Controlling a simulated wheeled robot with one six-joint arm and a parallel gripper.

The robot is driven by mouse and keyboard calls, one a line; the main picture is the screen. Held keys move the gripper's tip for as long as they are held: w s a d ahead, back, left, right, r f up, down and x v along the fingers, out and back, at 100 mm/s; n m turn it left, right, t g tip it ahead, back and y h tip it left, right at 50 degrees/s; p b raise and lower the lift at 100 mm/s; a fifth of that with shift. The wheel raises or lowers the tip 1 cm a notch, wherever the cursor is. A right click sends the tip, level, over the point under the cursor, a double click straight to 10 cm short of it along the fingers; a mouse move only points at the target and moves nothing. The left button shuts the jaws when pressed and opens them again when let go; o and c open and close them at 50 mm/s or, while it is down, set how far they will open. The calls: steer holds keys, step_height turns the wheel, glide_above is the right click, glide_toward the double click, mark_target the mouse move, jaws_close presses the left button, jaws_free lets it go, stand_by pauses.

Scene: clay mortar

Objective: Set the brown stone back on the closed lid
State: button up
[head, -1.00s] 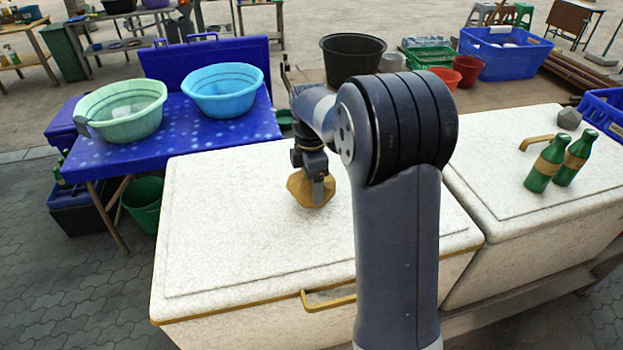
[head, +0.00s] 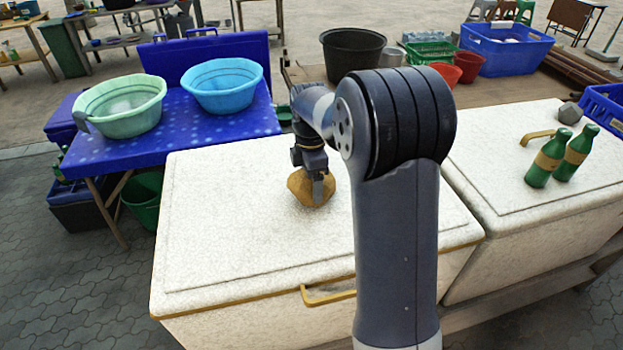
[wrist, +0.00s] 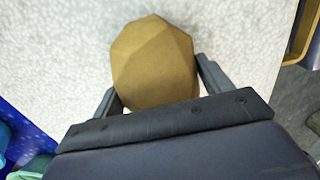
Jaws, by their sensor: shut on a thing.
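The brown stone (head: 304,188) is at the closed white lid (head: 240,235) of the left chest in the head view. My gripper (head: 316,178) points down and is shut on the stone. In the wrist view the faceted stone (wrist: 152,62) sits between the two fingers (wrist: 158,88), over the speckled lid (wrist: 60,50). The stone's underside is hidden, so I cannot tell for sure whether it touches the lid. The lid's yellow handle (head: 325,297) is at its front edge.
A second white chest (head: 500,185) on the right bears two green bottles (head: 546,160) and a grey stone (head: 570,112). A blue table (head: 180,130) with a green basin (head: 120,108) and a blue basin (head: 222,88) stands left. The lid's left part is clear.

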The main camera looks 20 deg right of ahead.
steer(key=shift+f+b, duration=0.3)
steer(key=shift+f, duration=0.15)
stand_by(0.4)
steer(key=o, duration=1.6)
steer(key=shift+o, duration=1.4)
steer(key=shift+f, duration=0.1)
step_height(320, 180, up, 10)
steer(key=p, duration=0.8)
steer(key=shift+f, duration=0.1)
